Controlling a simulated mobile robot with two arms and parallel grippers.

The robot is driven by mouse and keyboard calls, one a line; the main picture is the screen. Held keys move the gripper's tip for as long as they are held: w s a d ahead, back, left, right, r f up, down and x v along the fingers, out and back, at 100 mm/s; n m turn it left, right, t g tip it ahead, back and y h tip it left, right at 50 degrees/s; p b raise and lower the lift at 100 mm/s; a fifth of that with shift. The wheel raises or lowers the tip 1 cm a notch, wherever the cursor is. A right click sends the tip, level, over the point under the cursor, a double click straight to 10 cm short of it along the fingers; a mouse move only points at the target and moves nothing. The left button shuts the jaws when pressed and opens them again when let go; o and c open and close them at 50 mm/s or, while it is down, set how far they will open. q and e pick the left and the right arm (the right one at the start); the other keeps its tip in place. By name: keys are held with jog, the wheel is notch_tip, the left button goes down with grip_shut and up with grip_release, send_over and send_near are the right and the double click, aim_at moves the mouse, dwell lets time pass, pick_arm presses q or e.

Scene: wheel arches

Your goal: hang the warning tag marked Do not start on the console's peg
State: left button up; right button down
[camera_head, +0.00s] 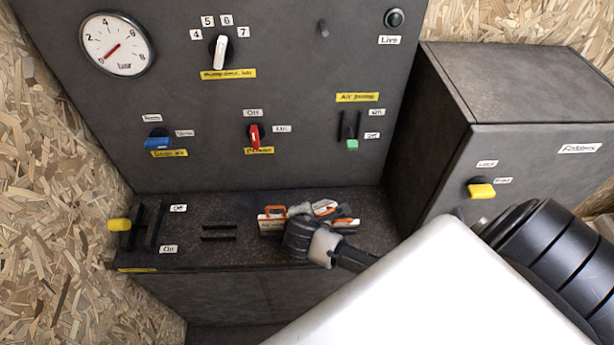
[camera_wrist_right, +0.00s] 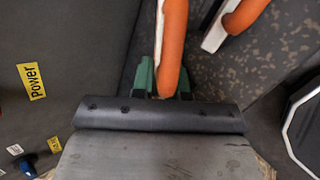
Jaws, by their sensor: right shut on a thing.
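Orange-and-white warning tags lie on the console's dark ledge. One tag (camera_head: 271,220) is at the left of the group, and another (camera_head: 325,207) is on the right, partly hidden. Their print is too small to read. My right gripper (camera_head: 298,214) reaches down to them. In the right wrist view its green fingers (camera_wrist_right: 166,80) are shut on the orange edge of a tag (camera_wrist_right: 172,45); I cannot tell which tag. A second orange-edged piece (camera_wrist_right: 240,18) lies beside it. The dark peg (camera_head: 322,27) sticks out bare from the upper console panel. My left gripper is out of view.
The console panel carries a gauge (camera_head: 117,44), a rotary selector (camera_head: 221,50), a red switch (camera_head: 255,136), a blue switch (camera_head: 157,141) and a green-tipped slider (camera_head: 352,144). A yellow-handled lever (camera_head: 120,225) stands at the ledge's left. A grey cabinet (camera_head: 540,85) stands right.

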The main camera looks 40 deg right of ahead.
notch_tip(320, 180, down, 2)
jog(key=shift+f, duration=0.5)
jog(key=shift+f+p, duration=0.4)
jog(key=shift+f, duration=0.05)
jog(key=shift+f, duration=0.2)
jog(key=c, duration=1.1)
grip_release()
